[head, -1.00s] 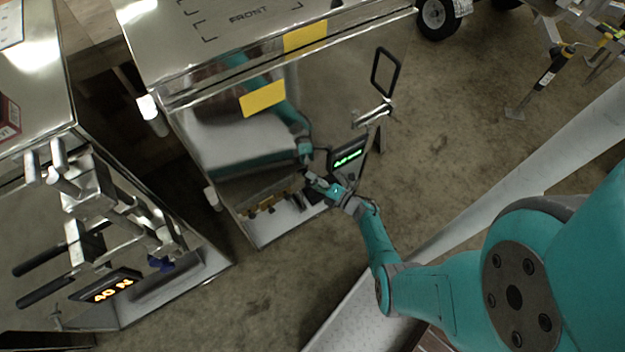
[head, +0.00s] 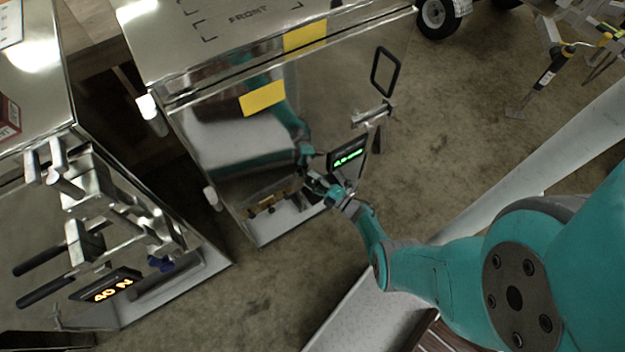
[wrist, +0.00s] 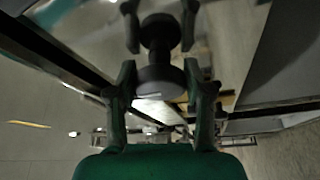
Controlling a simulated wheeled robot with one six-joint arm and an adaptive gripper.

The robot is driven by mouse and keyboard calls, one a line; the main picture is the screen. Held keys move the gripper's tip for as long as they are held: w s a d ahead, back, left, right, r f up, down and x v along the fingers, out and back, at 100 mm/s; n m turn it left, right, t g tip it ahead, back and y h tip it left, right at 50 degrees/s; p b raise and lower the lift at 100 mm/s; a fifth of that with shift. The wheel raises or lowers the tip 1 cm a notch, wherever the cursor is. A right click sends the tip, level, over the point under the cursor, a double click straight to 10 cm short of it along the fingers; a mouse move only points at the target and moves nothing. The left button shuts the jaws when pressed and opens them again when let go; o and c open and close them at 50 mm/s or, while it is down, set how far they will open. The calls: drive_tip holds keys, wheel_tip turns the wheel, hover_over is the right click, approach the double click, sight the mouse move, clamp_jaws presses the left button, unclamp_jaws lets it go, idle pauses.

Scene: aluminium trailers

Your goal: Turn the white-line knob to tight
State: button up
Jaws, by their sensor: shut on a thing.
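The knob (wrist: 160,82) is a dark round piece with a short white line on its edge, in the middle of the wrist view. My gripper (wrist: 160,90) has a finger on each side of it and is shut on it. A darker knob shape and finger shapes above look like their reflection in the shiny panel. In the head view my gripper (head: 314,183) is at the lower front of the middle metal trailer box (head: 355,85), where it hides the knob. A small black display (head: 347,158) with green characters, too small to read, is just above right of it.
A left metal box (head: 40,235) carries clamps, black handles and a display (head: 106,289) reading 40 N in orange. A pale beam (head: 545,160) crosses the right side. Concrete floor lies between.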

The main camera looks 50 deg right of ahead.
drive_tip(key=o, duration=1.2)
drive_tip(key=shift+c, duration=0.2)
drive_tip(key=s, duration=0.7)
drive_tip(key=shift+s+d+f, duration=0.2)
drive_tip(key=shift+d+f, duration=0.15)
drive_tip(key=shift+f, duration=0.1)
